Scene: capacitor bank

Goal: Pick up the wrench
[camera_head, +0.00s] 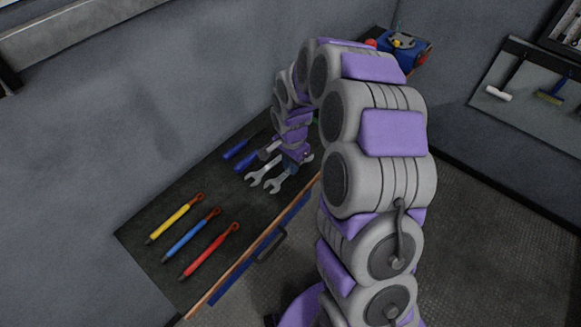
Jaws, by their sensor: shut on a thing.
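Silver open-ended wrenches (258,175) lie on the dark top of the workbench (140,240), just left of my gripper. Their forked ends point toward the front left, and a second wrench (274,184) lies close beside the first. My arm curves over the bench, and my gripper (294,157) is low over the wrenches at its right part. It is shut on a wrench, but my arm's purple and grey links hide most of the grip. I cannot tell whether the held wrench is clear of the bench.
Yellow (175,217), blue (191,235) and red (208,251) handled tools lie on the bench's left part. Blue-handled tools (236,149) lie behind the wrenches. A blue box (408,50) stands at the back right. A wall board (528,95) holds brushes. The floor right is clear.

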